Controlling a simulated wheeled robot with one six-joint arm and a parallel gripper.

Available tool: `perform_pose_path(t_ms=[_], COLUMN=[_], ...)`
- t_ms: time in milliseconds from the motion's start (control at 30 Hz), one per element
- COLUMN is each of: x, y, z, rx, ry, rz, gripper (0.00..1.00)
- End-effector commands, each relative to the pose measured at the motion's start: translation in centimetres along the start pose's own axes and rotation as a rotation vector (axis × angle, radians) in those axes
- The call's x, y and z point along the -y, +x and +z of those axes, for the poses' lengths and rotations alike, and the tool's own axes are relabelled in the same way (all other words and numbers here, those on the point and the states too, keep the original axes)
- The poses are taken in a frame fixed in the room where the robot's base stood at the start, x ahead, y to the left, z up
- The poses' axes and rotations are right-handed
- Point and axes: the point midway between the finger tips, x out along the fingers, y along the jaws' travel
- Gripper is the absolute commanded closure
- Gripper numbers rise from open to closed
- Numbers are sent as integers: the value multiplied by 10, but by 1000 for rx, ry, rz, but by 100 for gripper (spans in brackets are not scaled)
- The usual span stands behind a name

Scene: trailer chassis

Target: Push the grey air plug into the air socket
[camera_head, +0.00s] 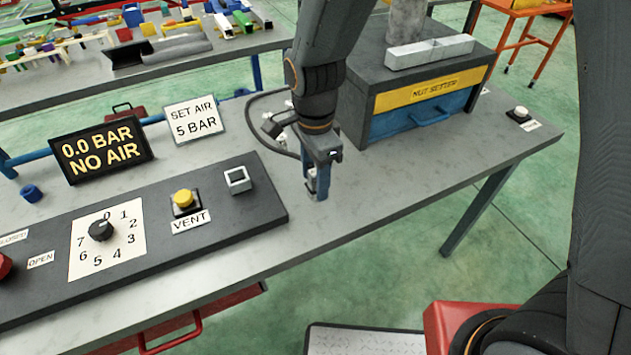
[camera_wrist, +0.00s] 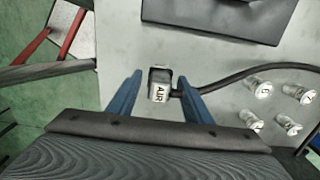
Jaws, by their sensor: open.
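The grey air plug (camera_wrist: 159,92), with a white AIR label, lies between the two blue fingers of my open gripper (camera_wrist: 160,79) in the wrist view. A gap shows on each side, and I cannot tell how high the fingers are above it. A black hose (camera_wrist: 232,79) runs from it to the right. In the head view my gripper (camera_head: 318,190) points down at the bench, right of the control panel, and hides most of the plug. A square, pale-rimmed socket (camera_head: 237,180), seemingly the air socket, sits near the panel's right end.
The dark control panel (camera_head: 262,208) carries a yellow vent button (camera_head: 183,198) and a dial (camera_head: 101,230). A display (camera_head: 100,150) reads 0.0 BAR, NO AIR. Several silver fittings (camera_wrist: 250,118) stand near the hose. The nut setter box (camera_head: 415,95) is behind my gripper. Bare bench lies in front.

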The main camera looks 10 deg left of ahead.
Motion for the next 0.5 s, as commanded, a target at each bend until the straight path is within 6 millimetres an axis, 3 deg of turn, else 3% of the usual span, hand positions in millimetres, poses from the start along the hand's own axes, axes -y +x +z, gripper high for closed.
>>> perform_pose_path(t_ms=[233, 500], x=[0, 0], y=[1, 1], z=[0, 0], rx=[0, 0], ry=[0, 0], rz=[0, 0], gripper=[55, 100])
